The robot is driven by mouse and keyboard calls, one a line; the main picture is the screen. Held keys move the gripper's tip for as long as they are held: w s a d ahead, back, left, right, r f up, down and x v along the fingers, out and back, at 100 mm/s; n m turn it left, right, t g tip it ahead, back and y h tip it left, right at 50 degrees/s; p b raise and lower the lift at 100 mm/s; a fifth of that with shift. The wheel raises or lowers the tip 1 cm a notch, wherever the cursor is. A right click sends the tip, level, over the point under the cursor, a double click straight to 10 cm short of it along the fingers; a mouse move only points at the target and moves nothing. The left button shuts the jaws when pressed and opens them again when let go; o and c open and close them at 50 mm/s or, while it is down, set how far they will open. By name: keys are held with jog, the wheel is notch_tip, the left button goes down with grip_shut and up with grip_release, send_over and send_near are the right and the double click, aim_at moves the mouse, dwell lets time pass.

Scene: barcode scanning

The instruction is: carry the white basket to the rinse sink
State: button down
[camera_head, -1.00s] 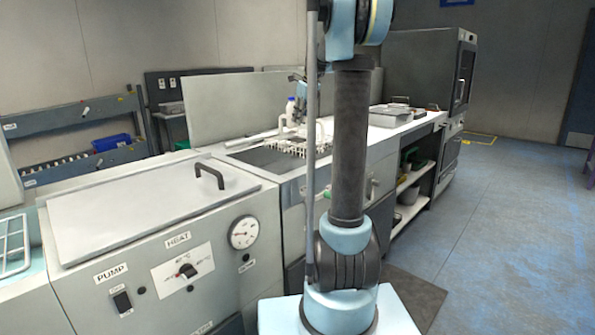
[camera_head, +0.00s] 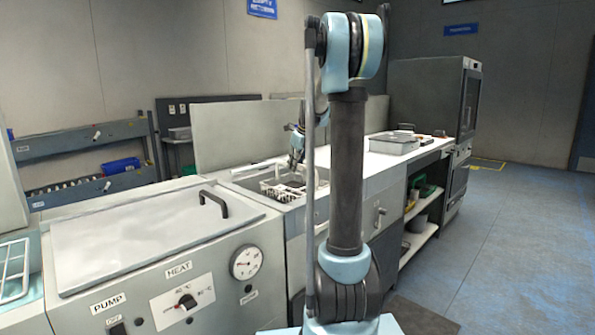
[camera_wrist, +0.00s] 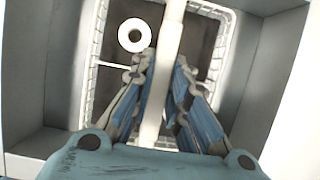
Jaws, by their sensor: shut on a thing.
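The white basket (camera_head: 268,190) is a wire basket with dark and white contents, low in the sink (camera_head: 240,176) in the head view. In the wrist view the white basket (camera_wrist: 228,50) has grey sink walls (camera_wrist: 275,70) around it. A white bar, its handle (camera_wrist: 170,30), runs up the middle. My gripper (camera_wrist: 164,62) is shut on this handle, with a finger on each side. In the head view my gripper (camera_head: 296,158) is above the basket, partly hidden by my arm. Whether the basket touches the sink floor cannot be told.
A white ring-shaped item (camera_wrist: 134,35) is in the basket. A lidded tank with a heat panel (camera_head: 150,240) stands left of the sink. A metal tray (camera_head: 394,143) is on the counter to the right. A pale upright panel (camera_head: 235,135) stands behind the sink.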

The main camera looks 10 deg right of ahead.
notch_tip(320, 180, down, 3)
jog(key=shift+f, duration=0.1)
jog(key=shift+s+f, duration=0.1)
jog(key=shift+f, duration=0.05)
jog(key=c, duration=1.6)
grip_release()
jog(key=shift+s+d, duration=0.1)
jog(key=shift+o, duration=0.2)
jog(key=v, duration=1.2)
jog(key=shift+r, duration=0.2)
jog(key=shift+w, duration=0.25)
